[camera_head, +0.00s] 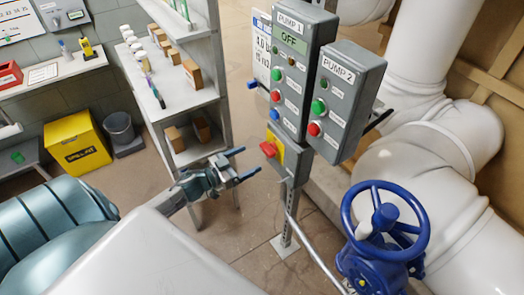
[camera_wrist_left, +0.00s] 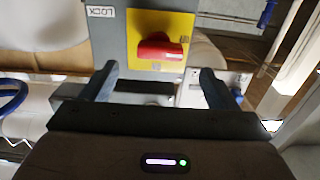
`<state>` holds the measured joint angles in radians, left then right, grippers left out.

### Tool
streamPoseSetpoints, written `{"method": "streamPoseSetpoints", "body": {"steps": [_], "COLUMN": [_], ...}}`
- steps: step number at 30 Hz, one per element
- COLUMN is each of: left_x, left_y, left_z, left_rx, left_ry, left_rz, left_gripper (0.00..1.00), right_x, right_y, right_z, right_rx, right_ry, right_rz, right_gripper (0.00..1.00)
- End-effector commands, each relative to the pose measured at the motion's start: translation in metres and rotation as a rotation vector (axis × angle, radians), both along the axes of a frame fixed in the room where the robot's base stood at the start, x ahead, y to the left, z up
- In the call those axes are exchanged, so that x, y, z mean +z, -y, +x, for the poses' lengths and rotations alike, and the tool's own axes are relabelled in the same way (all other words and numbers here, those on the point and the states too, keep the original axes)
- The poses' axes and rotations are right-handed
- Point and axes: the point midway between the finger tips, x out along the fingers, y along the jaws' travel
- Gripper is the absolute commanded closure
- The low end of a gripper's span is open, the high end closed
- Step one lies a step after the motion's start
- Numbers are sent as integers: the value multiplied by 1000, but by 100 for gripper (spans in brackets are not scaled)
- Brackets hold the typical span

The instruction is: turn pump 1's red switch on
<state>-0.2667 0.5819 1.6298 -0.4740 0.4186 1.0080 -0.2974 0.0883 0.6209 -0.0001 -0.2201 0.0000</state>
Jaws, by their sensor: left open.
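The pump 1 box (camera_head: 293,75) is grey, with a green display (camera_head: 289,38) that reads OFF. Below it, the red switch (camera_head: 268,149) sits on a yellow plate (camera_head: 276,146). In the left wrist view the red switch (camera_wrist_left: 160,47) lies roughly crosswise on the yellow plate (camera_wrist_left: 160,20), beside a LOCK label. My left gripper (camera_head: 249,161) is open and empty, just left of and slightly below the switch, apart from it. In the left wrist view its fingers (camera_wrist_left: 158,78) stand wide apart below the switch. My right gripper is not seen.
The pump 2 box (camera_head: 345,100) with green and red buttons hangs right of pump 1. A post (camera_head: 287,225) carries the boxes. A blue valve wheel (camera_head: 420,235) and white pipes (camera_head: 410,160) are at right. A shelf (camera_head: 185,110) stands at left; floor between is clear.

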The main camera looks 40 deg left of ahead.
Motion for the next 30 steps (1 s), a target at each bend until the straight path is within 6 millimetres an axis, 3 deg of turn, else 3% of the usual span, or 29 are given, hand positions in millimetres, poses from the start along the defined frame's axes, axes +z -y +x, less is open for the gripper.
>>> {"method": "streamPoseSetpoints", "body": {"steps": [10, 23, 30], "left_x": [2, 0, 0], "left_y": [19, 23, 23], "left_z": [47, 56, 56], "left_rx": [2, 0, 0], "left_ry": [0, -1, -1], "left_rz": [-2, 0, 0], "left_gripper": [18, 18, 61], "right_x": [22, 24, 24], "right_y": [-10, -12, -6], "right_z": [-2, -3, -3], "right_rx": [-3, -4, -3], "right_ry": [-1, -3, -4], "right_rz": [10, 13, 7], "right_gripper": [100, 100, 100]}}
